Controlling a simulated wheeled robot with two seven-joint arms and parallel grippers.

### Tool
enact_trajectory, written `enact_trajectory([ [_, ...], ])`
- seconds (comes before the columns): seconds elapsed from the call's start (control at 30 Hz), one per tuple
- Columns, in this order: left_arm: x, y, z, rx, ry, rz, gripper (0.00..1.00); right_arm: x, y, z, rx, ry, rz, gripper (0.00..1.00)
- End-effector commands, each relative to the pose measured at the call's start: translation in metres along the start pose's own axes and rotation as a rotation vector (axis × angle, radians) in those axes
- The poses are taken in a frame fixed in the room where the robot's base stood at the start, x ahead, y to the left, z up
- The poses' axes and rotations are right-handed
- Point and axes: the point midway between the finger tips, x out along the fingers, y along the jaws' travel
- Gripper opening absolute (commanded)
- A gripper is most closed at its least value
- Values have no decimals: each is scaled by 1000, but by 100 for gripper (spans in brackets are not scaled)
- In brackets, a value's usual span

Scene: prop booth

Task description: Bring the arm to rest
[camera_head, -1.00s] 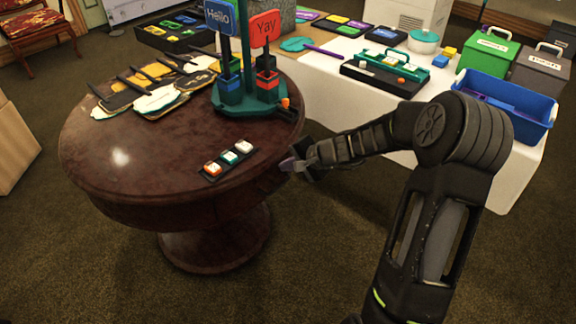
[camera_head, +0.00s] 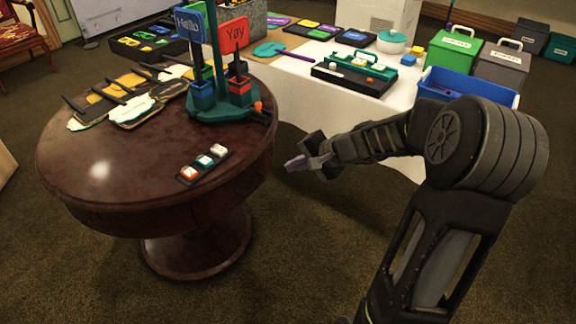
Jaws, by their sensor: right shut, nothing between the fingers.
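My right arm comes in from the lower right and bends left at a big round joint. Its gripper (camera_head: 298,163) is shut and empty, with purple at the fingertips. It hangs over the carpet just right of the round wooden table (camera_head: 110,200), apart from its edge. My left gripper is not in view.
The round table bears a small three-button strip (camera_head: 204,163), a green stand (camera_head: 222,108) with "Hello" and "Yay" signs, and several paddles (camera_head: 135,108). Carpet is clear in front.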

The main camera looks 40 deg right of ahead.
Motion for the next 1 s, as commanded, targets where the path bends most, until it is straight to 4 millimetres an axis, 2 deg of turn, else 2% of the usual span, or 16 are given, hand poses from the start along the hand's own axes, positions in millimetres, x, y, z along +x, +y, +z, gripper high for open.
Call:
enact_trajectory([
  [0.53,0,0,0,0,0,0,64,0,0,0,2,1,0,0],
  [0.67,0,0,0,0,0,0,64,0,6,-12,14,48,22,0],
  [0.77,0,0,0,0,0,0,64,1,31,-24,-13,123,102,0],
  [0.83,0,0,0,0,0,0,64,16,65,-21,-49,151,192,0],
  [0.87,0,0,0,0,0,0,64,26,80,-15,-76,152,232,0],
  [0.93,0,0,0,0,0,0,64,54,114,10,-159,129,315,0],
  [0.97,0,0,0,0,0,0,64,67,126,24,-203,112,344,0],
  [1.0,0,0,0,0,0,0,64,85,143,46,-268,81,376,0],
])
